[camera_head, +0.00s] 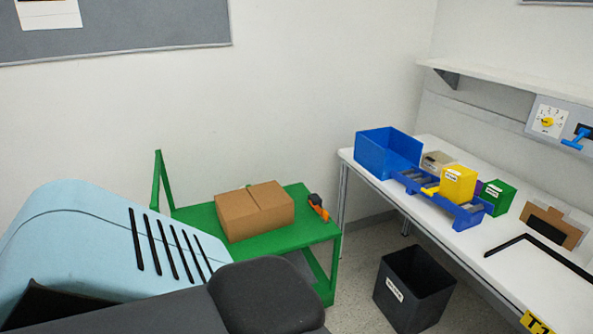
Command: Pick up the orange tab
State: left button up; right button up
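The only clearly orange thing is a small orange-and-black item (318,207) on the right side of the green cart (300,236), beside a cardboard box. It is too small to tell whether it is the orange tab. A small yellow tab-like piece (431,190) sticks out at the left of a yellow bin (458,184) on the white table. Neither of my grippers is in view.
The white table (490,270) at right holds a large blue bin (372,157), a green bin (497,197) and a brown board (550,228). A closed cardboard box (255,210) sits on the cart. A black bin (413,290) stands on the floor. A dial switch (547,121) is on the wall.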

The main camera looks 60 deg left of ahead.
aim_at(325, 219)
jog(key=u, duration=1.65)
